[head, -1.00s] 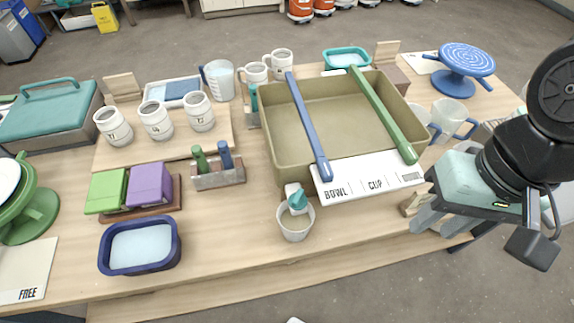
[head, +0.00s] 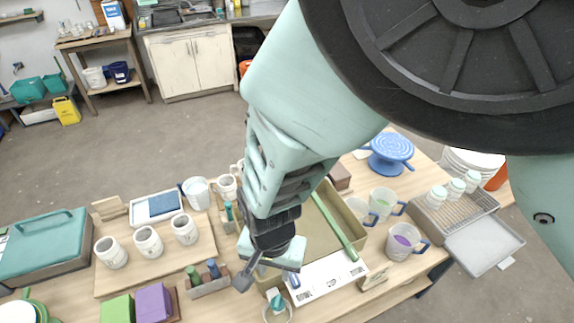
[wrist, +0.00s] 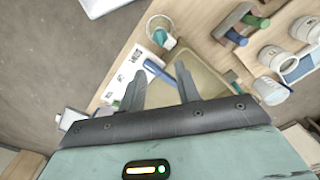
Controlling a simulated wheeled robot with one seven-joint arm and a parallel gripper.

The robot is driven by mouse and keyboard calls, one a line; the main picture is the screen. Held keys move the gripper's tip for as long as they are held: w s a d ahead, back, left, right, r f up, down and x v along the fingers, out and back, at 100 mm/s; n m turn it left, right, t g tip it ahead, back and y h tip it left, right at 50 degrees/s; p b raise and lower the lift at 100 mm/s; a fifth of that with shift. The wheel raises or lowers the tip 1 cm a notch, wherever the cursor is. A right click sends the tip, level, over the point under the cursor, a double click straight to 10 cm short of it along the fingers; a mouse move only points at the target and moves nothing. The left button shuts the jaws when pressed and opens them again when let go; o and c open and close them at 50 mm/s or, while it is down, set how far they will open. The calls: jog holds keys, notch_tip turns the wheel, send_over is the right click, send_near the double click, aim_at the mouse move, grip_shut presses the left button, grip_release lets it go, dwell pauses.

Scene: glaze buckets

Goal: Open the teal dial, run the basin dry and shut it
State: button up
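The teal dial (head: 274,294) sits on a white spout at the basin's near edge, above a small white cup (head: 278,315). In the wrist view the dial (wrist: 169,41) shows beyond my fingertips, over the cup (wrist: 158,24). The olive basin (head: 312,232) is partly hidden by my arm; its floor also shows in the wrist view (wrist: 208,92). I cannot tell how much liquid it holds or how the dial is turned. My gripper (wrist: 160,76) is open and empty, with its fingers apart above the basin's near side, not visibly touching the dial.
A holder with green and blue handles (head: 208,284) stands left of the dial. Measuring jugs (head: 403,240) stand at right.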

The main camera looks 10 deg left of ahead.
aim_at(277, 302)
notch_tip(277, 302, down, 17)
jog(key=b, duration=1.1)
jog(key=shift+f, duration=0.1)
grip_shut()
